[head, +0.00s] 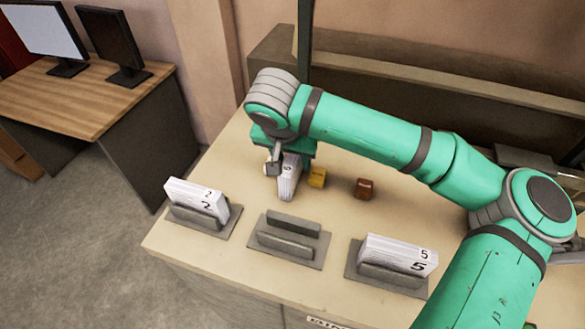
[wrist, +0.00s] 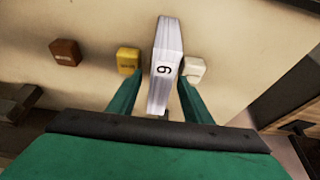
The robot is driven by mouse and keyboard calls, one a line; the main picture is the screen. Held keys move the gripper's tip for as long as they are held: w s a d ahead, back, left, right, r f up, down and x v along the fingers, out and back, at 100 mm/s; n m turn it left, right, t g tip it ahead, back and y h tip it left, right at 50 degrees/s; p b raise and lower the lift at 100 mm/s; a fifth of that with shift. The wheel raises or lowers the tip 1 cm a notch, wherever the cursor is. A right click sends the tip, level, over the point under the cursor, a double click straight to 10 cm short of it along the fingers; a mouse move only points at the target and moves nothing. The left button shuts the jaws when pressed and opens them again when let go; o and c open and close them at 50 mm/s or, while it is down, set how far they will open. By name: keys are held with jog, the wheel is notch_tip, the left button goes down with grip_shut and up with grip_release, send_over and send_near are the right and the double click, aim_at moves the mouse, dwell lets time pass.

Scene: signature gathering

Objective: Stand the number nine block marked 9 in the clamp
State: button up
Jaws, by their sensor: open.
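The white number nine block (head: 288,178) stands on the table behind the clamps, partly hidden by my gripper. In the wrist view the block (wrist: 166,62) shows a dark 9 and lies between my two fingers. My gripper (wrist: 160,103) is open, with a finger on either side of the block and a visible gap on each side. In the head view my gripper (head: 289,163) reaches down over the block. The empty grey clamp (head: 288,238) is the middle of three on the table, in front of the block.
A clamp at left holds a block marked 2 (head: 197,197); one at right holds a block marked 5 (head: 398,254). A yellow cube (head: 317,177) and a brown cube (head: 364,188) sit right of the nine block. A pale cube (wrist: 194,69) is close on its other side.

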jog(key=shift+f, duration=0.1)
grip_shut()
jog(key=shift+r, duration=0.2)
dwell(0.4)
jog(key=shift+r, duration=0.2)
notch_tip(320, 180, up, 3)
jog(key=shift+a+r, duration=0.1)
jog(key=shift+r, duration=0.05)
jog(key=s+r, duration=0.2)
jog(key=s+a+r, duration=0.1)
jog(key=s+r, duration=0.1)
jog(key=r, duration=0.1)
jog(key=shift+s+a+r, duration=0.2)
jog(key=shift+s+r, duration=0.05)
jog(key=shift+s, duration=0.15)
jog(key=s+a+r, duration=0.2)
jog(key=s+r, duration=0.2)
jog(key=s, duration=0.4)
jog(key=shift+s+a, duration=0.25)
jog(key=shift+s, duration=0.05)
